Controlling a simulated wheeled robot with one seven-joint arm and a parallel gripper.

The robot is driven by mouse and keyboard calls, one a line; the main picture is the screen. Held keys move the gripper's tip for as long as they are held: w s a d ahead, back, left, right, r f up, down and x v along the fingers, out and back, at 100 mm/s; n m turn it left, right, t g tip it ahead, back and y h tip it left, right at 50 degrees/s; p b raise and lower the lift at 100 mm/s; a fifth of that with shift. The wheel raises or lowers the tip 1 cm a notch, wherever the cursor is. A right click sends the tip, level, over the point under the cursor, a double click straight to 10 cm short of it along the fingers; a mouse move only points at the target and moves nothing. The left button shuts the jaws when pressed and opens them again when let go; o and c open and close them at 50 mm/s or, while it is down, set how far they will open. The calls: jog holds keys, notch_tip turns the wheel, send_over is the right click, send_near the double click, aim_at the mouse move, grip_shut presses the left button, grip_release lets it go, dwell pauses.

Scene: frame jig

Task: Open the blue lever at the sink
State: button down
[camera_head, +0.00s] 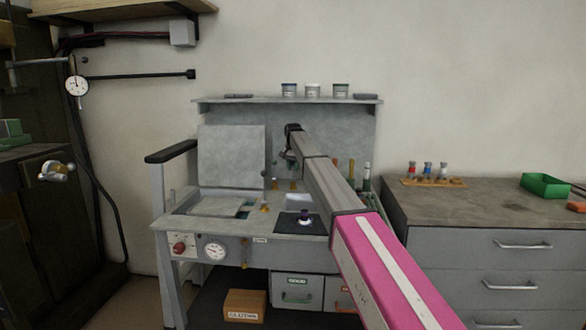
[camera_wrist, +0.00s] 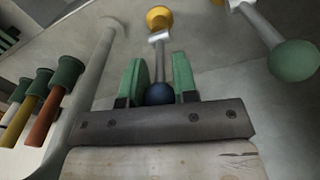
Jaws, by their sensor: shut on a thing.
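The blue lever shows in the wrist view as a dark blue ball knob (camera_wrist: 158,93) on a light metal stem with a yellow base (camera_wrist: 159,18). My gripper (camera_wrist: 158,68) has its green-padded fingers on both sides of the knob and is shut on it. A second lever with a pale green ball (camera_wrist: 293,60) stands to the right, apart from the fingers. In the head view my arm reaches over the grey bench (camera_head: 190,222) toward its back panel, and I cannot make out the fingers or blue knob there.
A grey pipe (camera_wrist: 88,85) rises close left of my gripper, with several green-capped coloured handles (camera_wrist: 67,72) beyond it. In the head view, cans (camera_head: 313,90) stand on the shelf above the back panel. A drawer cabinet (camera_head: 480,240) stands right of the bench.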

aim_at(293, 179)
jog(key=s+t, duration=0.1)
jog(key=t, duration=0.2)
jog(key=s+f+t, duration=0.1)
jog(key=s+t, duration=0.1)
jog(key=t, duration=0.1)
jog(key=s+f+t, duration=0.1)
jog(key=s+t, duration=0.1)
jog(key=t, duration=0.1)
jog(key=shift+s+a+f, duration=0.1)
jog(key=shift+s+f, duration=0.05)
jog(key=shift+f, duration=0.05)
jog(key=shift+s+f+t, duration=0.15)
jog(key=shift+f+t, duration=0.15)
jog(key=shift+t, duration=0.4)
jog(key=shift+s+f+t, duration=0.1)
jog(key=shift+f+t, duration=0.15)
jog(key=shift+t, duration=0.45)
jog(key=shift+f, duration=0.1)
jog(key=c, duration=0.9)
grip_release()
jog(key=v, duration=1.1)
jog(key=shift+a+f, duration=0.1)
jog(key=shift+a, duration=0.1)
